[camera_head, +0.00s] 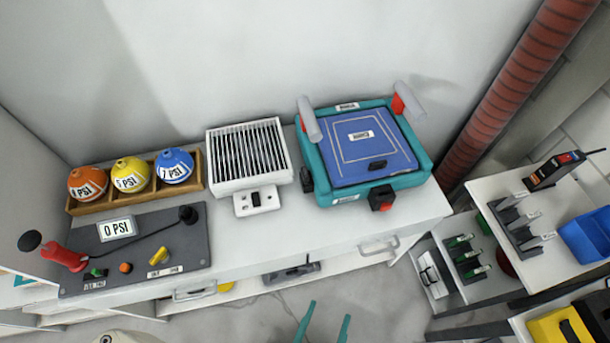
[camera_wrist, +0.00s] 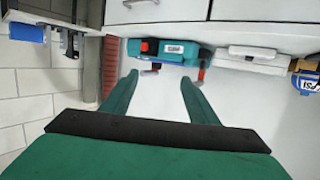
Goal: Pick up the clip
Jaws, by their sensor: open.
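My gripper (camera_head: 325,318) shows at the bottom of the head view as two teal fingers, open and apart, in front of the counter with nothing between them. In the wrist view my gripper (camera_wrist: 158,80) is open and empty too. I cannot say for certain which thing is the clip. Small grey-handled pieces (camera_head: 514,198) and green-tipped pieces (camera_head: 460,240) sit in dark racks on the shelves at the right. My gripper is apart from all of these.
The white counter (camera_head: 320,235) bears a grilled white box (camera_head: 247,155), a control panel (camera_head: 135,255) with levers and a wooden rack (camera_head: 135,190) of coloured balls. A red-brown pipe (camera_head: 510,85) stands behind the right shelves. A blue bin (camera_head: 588,236) is at far right.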

